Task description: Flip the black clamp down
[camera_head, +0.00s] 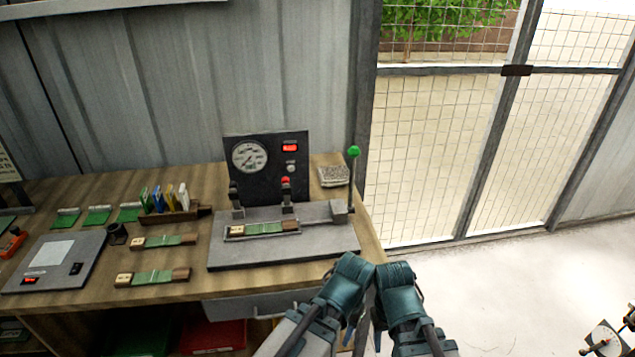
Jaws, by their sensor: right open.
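The black clamp (236,196) stands at the left of the grey fixture plate (240,252), its handle upright. A second clamp with a red knob (285,182) stands upright to its right. A green strip (262,228) with pale and brown ends lies in the fixture in front of both clamps. My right gripper (378,336) is at the bottom centre, apart from the fixture and in front of the bench's right end. It is open and holds nothing I can see. My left gripper (349,334) is beside it, mostly hidden by its arm, so its jaws cannot be made out.
A black panel (265,165) with a gauge stands behind the clamps. A green-knobbed lever (353,152) rises at the fixture's right end. Loose strips (152,277), a card holder (175,213) and a grey device (55,262) lie to the left.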

